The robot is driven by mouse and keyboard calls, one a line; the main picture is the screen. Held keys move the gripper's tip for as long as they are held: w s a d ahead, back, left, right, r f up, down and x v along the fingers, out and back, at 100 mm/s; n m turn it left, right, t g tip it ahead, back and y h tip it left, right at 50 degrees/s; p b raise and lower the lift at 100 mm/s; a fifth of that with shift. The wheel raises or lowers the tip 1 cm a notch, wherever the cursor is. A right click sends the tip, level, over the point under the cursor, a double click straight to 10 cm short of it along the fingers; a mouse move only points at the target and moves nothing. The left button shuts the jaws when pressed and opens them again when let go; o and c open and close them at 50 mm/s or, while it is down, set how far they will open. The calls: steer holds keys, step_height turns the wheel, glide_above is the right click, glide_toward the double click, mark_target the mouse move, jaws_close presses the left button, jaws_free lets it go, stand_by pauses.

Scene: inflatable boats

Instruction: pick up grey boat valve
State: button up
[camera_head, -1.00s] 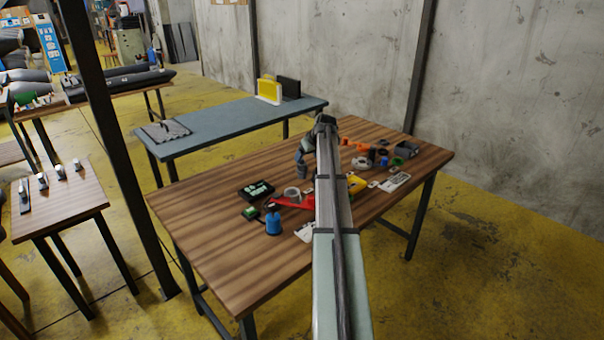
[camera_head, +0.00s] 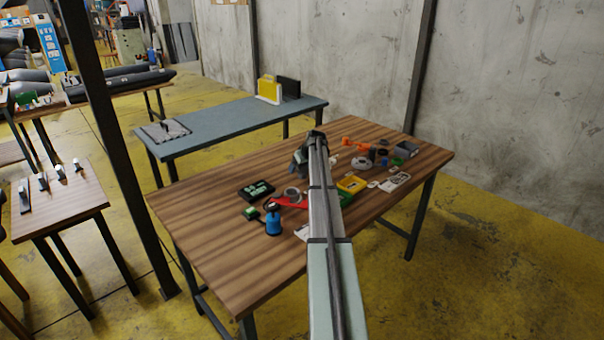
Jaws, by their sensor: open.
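Several small parts lie on the brown wooden table (camera_head: 215,225). A round light-grey piece (camera_head: 362,163) lies right of my arm among them, and a grey ring-shaped piece (camera_head: 292,191) lies left of the arm. I cannot tell for sure which is the grey boat valve. My gripper (camera_head: 301,172) is at the far end of my arm, over the middle-back of the table, above and behind the grey ring. It is open, with nothing visible in it. My arm partly hides it and some parts beneath.
Near the arm are a black-and-green box (camera_head: 256,190), a blue bottle (camera_head: 273,222), a red tool (camera_head: 291,203) and a yellow box (camera_head: 351,185). Orange, dark and green pieces crowd the right back. The table's left front is clear. A blue-grey table (camera_head: 225,128) stands behind.

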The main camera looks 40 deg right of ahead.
steer(key=shift+c, duration=0.3)
steer(key=c, duration=1)
steer(key=shift+c, duration=0.2)
steer(key=shift+r, duration=0.1)
